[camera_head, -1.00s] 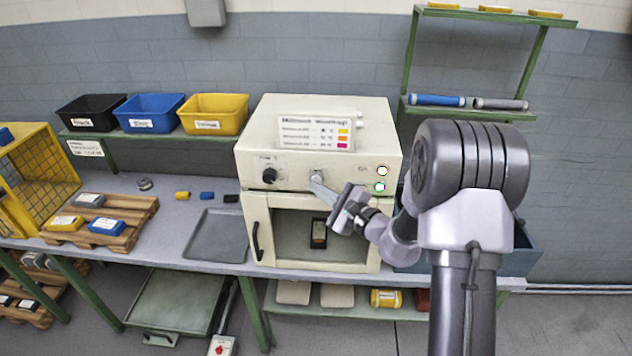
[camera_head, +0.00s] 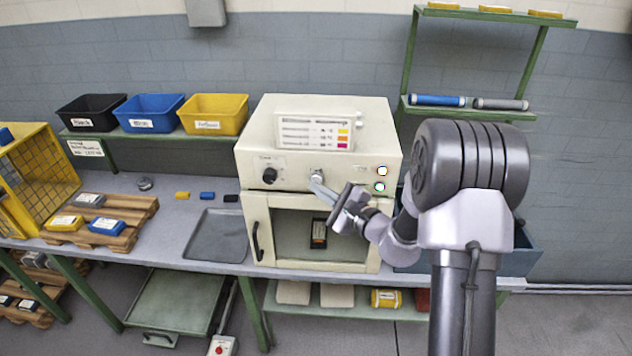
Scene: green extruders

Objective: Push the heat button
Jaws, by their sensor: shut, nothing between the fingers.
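A cream oven-like machine (camera_head: 300,112) stands on the bench. Its front panel has a black knob (camera_head: 269,175) at the left, and a white round button (camera_head: 382,170) above a green-lit round button (camera_head: 379,187) at the right. I cannot read which one is the heat button. My gripper (camera_head: 318,180) is shut and empty, with its tip at the middle of the panel, between the knob and the two buttons. The tip hides the panel part behind it; I cannot tell if it touches.
A black cartridge (camera_head: 318,233) shows behind the machine's door window. A grey tray (camera_head: 216,236) lies left of the machine. Black (camera_head: 92,112), blue (camera_head: 150,112) and yellow (camera_head: 213,113) bins stand on the rear shelf. A pallet (camera_head: 115,212) carries several cartridges.

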